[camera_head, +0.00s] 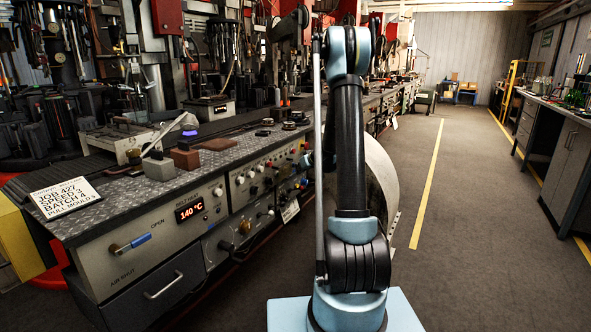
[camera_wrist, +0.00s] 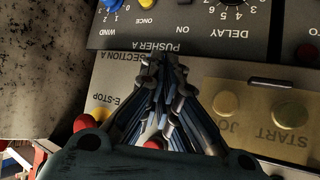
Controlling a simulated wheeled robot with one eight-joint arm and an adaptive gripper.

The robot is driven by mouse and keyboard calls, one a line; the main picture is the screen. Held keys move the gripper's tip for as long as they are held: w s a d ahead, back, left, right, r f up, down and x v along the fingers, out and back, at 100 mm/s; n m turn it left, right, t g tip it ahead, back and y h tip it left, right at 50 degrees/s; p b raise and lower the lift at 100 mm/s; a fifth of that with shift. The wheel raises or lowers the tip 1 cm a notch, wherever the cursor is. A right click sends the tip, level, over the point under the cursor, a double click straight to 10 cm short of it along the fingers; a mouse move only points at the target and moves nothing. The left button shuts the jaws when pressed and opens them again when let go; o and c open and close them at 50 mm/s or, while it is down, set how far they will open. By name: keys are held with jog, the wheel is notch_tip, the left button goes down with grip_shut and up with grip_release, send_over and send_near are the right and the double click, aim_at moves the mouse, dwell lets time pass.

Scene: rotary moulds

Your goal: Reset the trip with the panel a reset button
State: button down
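My gripper (camera_wrist: 165,62) is in the wrist view, its fingers drawn together over a grey control panel (camera_wrist: 125,75) marked SECTION A. Nothing shows between the fingertips, which are near the panel's upper edge; I cannot tell whether they touch it. A red button (camera_wrist: 82,122) sits by the E-STOP label, left of the fingers. Another red button (camera_wrist: 152,143) shows partly between the finger bases, its label hidden. Dull yellow buttons marked JOG (camera_wrist: 225,103) and START (camera_wrist: 287,113) lie to the right. No reset label is readable. In the head view, my gripper is hidden.
Above, a PUSHER A panel (camera_wrist: 185,42) carries a blue knob (camera_wrist: 113,5), a yellow button (camera_wrist: 147,5) and a DELAY dial (camera_wrist: 240,8). The bench (camera_head: 110,200) runs along the left in the head view. The aisle floor (camera_head: 470,230) is clear.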

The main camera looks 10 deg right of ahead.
jog(key=shift+s+d, duration=0.8)
jog(key=shift+d, duration=0.3)
jog(key=shift+s+d, duration=0.8)
jog(key=shift+d, duration=0.3)
jog(key=s+a+r+m+g, duration=0.1)
jog(key=s+a+r, duration=0.15)
jog(key=s, duration=0.55)
jog(key=s+a+r+g+h, duration=0.1)
jog(key=s+r+g, duration=0.15)
jog(key=s, duration=0.55)
jog(key=s+a+r+m+g, duration=0.1)
jog(key=s+r, duration=0.3)
jog(key=s, duration=0.5)
jog(key=s+d+f+m+g+h, duration=0.1)
jog(key=s+f, duration=0.2)
jog(key=s, duration=1.1)
jog(key=s+d+f+m+g+h, duration=0.1)
jog(key=s+f+g+h, duration=0.1)
jog(key=s, duration=1.3)
jog(key=shift+d+f+m, duration=0.3)
jog(key=shift+d+f, duration=0.1)
jog(key=shift+f, duration=0.35)
jog(key=shift+w, duration=0.1)
jog(key=shift+w+f, duration=0.2)
jog(key=shift+w, duration=0.15)
